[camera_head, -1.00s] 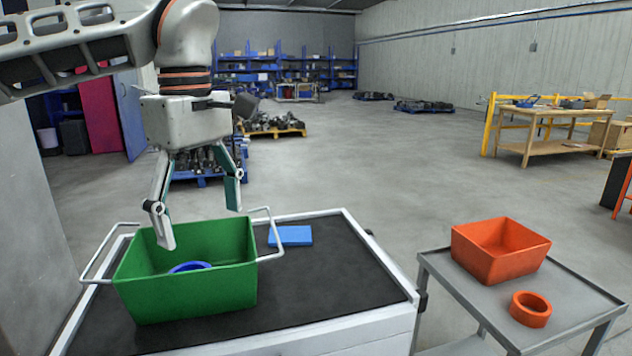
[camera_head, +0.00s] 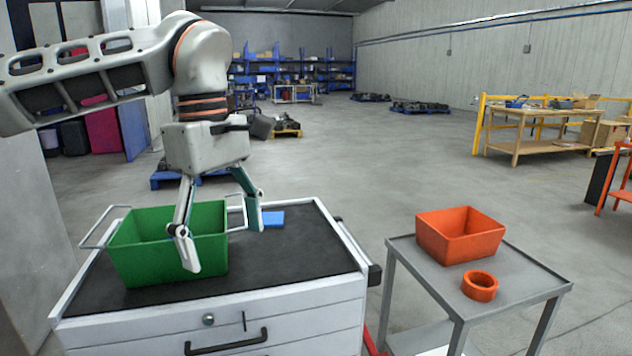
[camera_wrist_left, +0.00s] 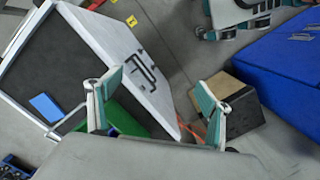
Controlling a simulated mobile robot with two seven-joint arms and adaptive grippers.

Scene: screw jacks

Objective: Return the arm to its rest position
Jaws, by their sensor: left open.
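My left gripper (camera_head: 222,246) hangs open and empty in front of the green bin (camera_head: 130,262), fingers pointing down. One finger overlaps the bin's right part in the head view; the other is right of the bin, overlapping the blue block. Both fingertips (camera_wrist_left: 157,108) also show spread in the left wrist view, with part of the green bin (camera_wrist_left: 126,120) between and behind them. The green bin with white wire handles stands on the black-topped drawer cabinet (camera_head: 290,255). The bin's inside is mostly hidden. My right gripper is in neither view.
An orange bin (camera_head: 460,240) and an orange ring (camera_head: 480,286) are on the grey side table (camera_head: 520,285) at the right. A gap separates cabinet and table. Open floor lies behind them.

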